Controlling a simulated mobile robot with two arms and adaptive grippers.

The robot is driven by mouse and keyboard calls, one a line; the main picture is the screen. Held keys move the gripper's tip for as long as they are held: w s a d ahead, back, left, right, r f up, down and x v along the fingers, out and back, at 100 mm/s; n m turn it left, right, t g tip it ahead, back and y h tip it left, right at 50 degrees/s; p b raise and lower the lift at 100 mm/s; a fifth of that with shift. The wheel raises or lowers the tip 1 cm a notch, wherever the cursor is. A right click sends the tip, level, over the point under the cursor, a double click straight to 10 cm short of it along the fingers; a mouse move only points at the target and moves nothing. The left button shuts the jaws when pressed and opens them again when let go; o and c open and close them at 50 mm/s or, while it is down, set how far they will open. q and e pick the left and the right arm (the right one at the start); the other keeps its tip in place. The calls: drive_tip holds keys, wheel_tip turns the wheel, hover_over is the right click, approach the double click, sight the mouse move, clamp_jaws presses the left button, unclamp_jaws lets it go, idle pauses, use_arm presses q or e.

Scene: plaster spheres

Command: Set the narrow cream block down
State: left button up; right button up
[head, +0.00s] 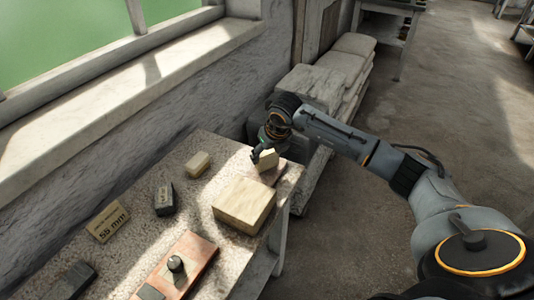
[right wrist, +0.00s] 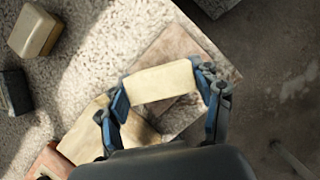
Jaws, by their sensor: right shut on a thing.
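The narrow cream block (head: 267,161) is in my right gripper (head: 262,152), at the far right corner of the table. In the right wrist view the block (right wrist: 160,82) spans the gap between the two blue-sided fingers, which press on its ends. A flat brownish board (right wrist: 172,48) lies beneath it on the tabletop; it also shows in the head view (head: 290,175). I cannot tell whether the block touches the board or is just above it. My left gripper is not in view.
A large cream block (head: 244,205) stands close in front of the held block. A smaller cream block (head: 197,164), a dark block (head: 164,199), a "55 mm" card (head: 108,221) and a reddish plate with a black knob (head: 190,258) share the table (head: 140,235).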

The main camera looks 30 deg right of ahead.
drive_tip(key=shift+f+b, duration=0.55)
drive_tip(key=shift+f, duration=0.1)
drive_tip(key=o, duration=1.5)
drive_tip(key=shift+r+p, duration=1.15)
drive_tip(key=shift+r, duration=0.85)
